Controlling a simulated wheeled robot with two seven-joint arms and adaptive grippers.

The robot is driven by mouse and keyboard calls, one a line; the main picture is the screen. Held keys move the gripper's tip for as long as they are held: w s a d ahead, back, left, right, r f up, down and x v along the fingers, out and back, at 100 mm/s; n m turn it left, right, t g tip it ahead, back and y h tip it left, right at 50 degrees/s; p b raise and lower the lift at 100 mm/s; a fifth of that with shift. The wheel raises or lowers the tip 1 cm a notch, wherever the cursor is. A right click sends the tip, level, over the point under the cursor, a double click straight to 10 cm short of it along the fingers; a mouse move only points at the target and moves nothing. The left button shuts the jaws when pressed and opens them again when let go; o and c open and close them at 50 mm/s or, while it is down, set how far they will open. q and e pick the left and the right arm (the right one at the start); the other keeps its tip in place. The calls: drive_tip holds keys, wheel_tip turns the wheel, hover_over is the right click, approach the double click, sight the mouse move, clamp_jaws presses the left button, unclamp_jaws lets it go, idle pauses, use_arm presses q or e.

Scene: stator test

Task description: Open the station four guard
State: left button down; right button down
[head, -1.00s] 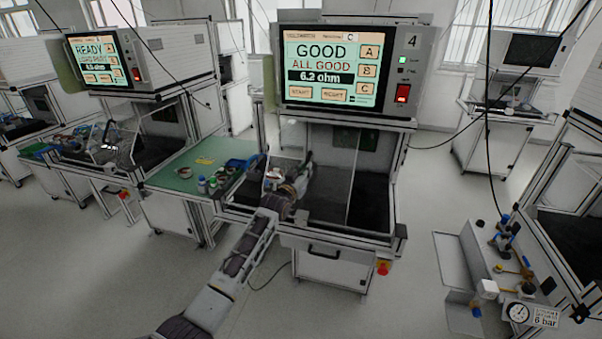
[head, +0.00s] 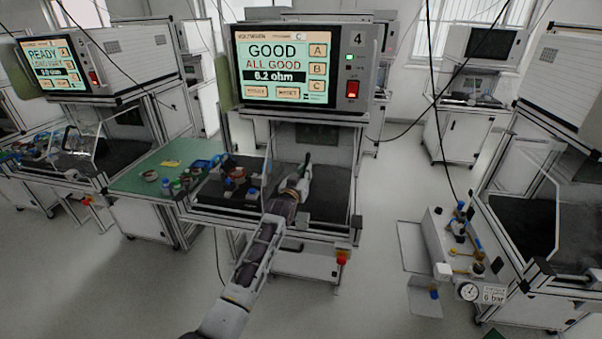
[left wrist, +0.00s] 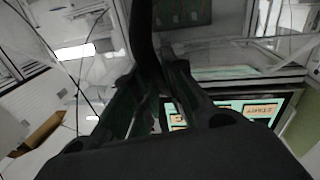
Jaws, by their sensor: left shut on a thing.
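Station four (head: 358,72) stands at the centre in the head view, under a screen reading GOOD, ALL GOOD. Its guard is a clear panel (head: 268,165) in front of the work space; its edges are faint and how far it stands open is hard to tell. My left gripper (head: 304,168) reaches the front of this space. In the left wrist view its fingers (left wrist: 155,85) are shut around a dark bar (left wrist: 141,35), apparently the guard's handle. The exact contact is hidden. My right gripper is in neither view.
Several small parts (head: 235,178) sit in station four's left side. A green table (head: 140,178) with jars stands to its left. Another station with a READY screen (head: 55,62) is further left. A bench with fittings and a gauge (head: 468,291) is at the right; open floor lies between.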

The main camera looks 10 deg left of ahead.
use_arm(q)
drive_tip(key=c, duration=1.5)
unclamp_jaws()
drive_tip(key=shift+o, duration=0.2)
drive_tip(key=shift+s, duration=0.2)
drive_tip(key=s+a, duration=0.2)
drive_tip(key=s, duration=0.9)
drive_tip(key=shift+s, duration=0.2)
